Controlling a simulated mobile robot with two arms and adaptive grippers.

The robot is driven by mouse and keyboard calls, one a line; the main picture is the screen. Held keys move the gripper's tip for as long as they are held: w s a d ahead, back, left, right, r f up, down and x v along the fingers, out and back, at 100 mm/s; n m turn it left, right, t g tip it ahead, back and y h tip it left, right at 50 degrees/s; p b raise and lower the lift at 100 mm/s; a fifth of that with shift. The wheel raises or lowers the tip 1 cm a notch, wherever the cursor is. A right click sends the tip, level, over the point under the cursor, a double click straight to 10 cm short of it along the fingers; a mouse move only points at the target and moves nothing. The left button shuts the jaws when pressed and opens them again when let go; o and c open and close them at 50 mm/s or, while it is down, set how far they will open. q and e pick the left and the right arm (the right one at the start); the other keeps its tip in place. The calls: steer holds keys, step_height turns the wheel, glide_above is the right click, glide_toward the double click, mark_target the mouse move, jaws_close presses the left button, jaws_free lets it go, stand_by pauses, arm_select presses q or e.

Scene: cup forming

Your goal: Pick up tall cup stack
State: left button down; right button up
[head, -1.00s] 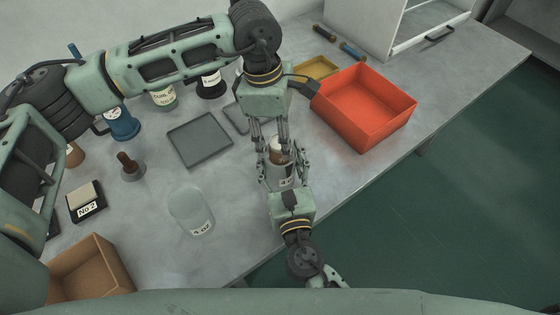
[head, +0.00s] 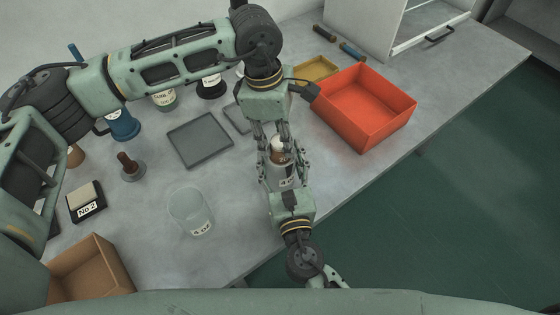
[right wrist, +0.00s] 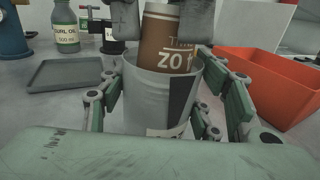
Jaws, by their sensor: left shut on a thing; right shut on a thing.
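A brown cup or stack (right wrist: 168,45) with white lettering stands in the mouth of a grey cup (right wrist: 148,105) in the right wrist view. Its lower part is hidden inside the grey cup. My left gripper (head: 274,143) reaches down from above and is shut on the brown stack. My right gripper (head: 284,161) comes from the near side and is shut around the grey cup, whose label (head: 287,182) faces me. A clear cup (head: 190,210) with a label stands apart on the table, to the left.
An orange bin (head: 365,105) stands to the right, near the table edge. A grey tray (head: 199,140), a dark stamp (head: 130,166), a labelled block (head: 86,201) and a cardboard box (head: 90,268) lie to the left. The table's front edge is close to my right gripper.

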arm_select(q)
step_height(320, 180, up, 18)
stand_by(0.6)
arm_select(e)
steer(key=o, duration=1.2)
